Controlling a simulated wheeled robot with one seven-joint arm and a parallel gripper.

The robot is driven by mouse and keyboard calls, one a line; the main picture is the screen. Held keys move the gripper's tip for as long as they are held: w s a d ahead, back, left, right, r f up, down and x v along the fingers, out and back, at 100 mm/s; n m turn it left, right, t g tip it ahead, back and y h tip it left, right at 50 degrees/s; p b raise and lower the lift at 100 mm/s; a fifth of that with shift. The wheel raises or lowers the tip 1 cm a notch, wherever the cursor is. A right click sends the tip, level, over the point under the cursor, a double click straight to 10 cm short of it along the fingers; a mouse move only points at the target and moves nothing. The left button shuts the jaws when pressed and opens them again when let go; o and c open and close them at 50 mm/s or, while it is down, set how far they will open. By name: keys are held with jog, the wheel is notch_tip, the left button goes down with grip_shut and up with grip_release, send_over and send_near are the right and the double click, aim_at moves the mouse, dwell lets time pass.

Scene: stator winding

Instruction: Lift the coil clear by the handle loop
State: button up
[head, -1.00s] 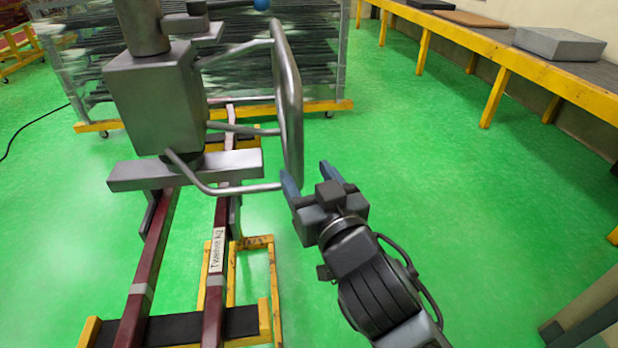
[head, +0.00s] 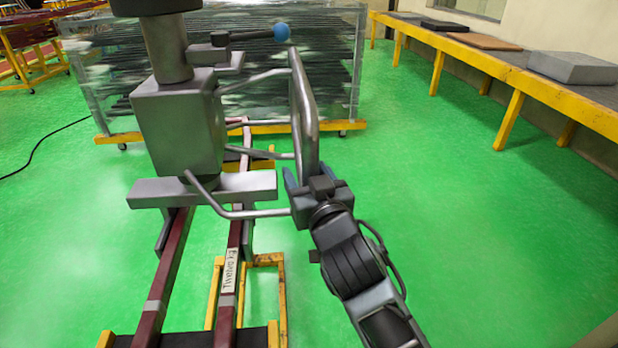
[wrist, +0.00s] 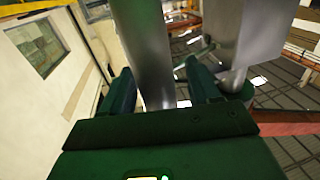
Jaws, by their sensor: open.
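The handle loop (head: 302,95) is a grey metal tube frame, seen nearly edge-on, joined by rods to the grey lifting device (head: 180,130). The coil (head: 164,262) is a pair of maroon bars with a white label, running below the device along a yellow stand. My gripper (head: 309,178) is at the lower end of the loop. In the wrist view the loop's tube (wrist: 147,50) passes between the two fingers of my gripper (wrist: 160,82), which are open around it. Contact with the fingers cannot be told.
A lever with a blue knob (head: 281,32) sticks out above the loop. The yellow stand (head: 282,300) is below. A rack of dark bars (head: 330,75) stands behind. A bench (head: 500,65) runs along the right wall. The green floor to the right is clear.

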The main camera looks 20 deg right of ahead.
grip_shut()
dwell(0.5)
dwell(0.8)
dwell(0.5)
dwell(1.5)
